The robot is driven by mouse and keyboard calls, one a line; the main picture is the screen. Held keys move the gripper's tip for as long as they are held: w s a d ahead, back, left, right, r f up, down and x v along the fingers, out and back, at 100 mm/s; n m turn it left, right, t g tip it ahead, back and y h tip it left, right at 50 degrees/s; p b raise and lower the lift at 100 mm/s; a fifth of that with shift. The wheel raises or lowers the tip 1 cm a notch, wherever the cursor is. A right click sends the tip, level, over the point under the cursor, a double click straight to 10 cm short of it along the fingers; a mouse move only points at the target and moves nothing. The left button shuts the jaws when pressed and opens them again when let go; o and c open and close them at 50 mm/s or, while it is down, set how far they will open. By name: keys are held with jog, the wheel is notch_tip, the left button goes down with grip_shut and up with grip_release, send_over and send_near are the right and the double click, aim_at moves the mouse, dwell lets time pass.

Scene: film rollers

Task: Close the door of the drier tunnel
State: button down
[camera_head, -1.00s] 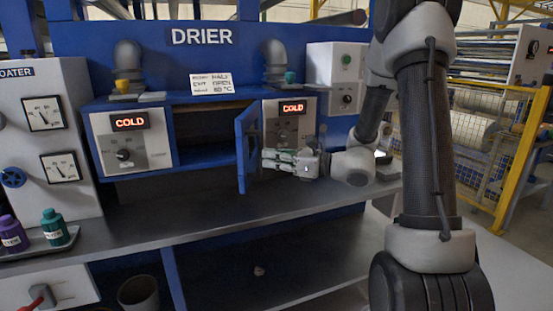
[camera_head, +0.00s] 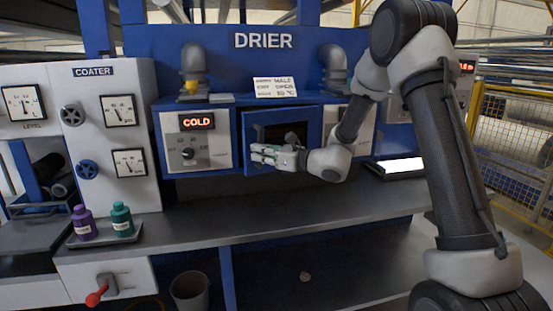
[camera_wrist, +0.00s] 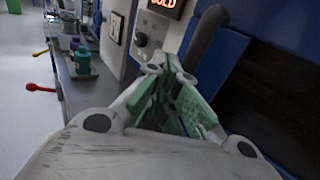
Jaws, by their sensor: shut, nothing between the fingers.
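The blue drier door (camera_head: 313,122) with its dark window stands across the right part of the drier tunnel opening in the head view. In the wrist view, my gripper (camera_wrist: 172,85) with green finger pads is beside a dark bar-like handle (camera_wrist: 203,38) on the blue door (camera_wrist: 228,55). Whether the fingers touch the door is unclear. My forearm hides the door's lower right.
A control panel (camera_head: 190,152) reading COLD stands left of the door. A grey bench (camera_head: 210,228) runs below. Purple (camera_head: 84,222) and teal (camera_head: 122,220) bottles stand on a tray at left. A bright panel (camera_head: 400,168) lies at right.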

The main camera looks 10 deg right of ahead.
aim_at(249, 147)
jog(key=shift+w+a, duration=0.45)
jog(key=shift+w, duration=0.5)
jog(key=shift+w+a, duration=0.5)
jog(key=shift+w, duration=0.45)
jog(key=shift+w+a, duration=0.45)
jog(key=shift+w, duration=0.5)
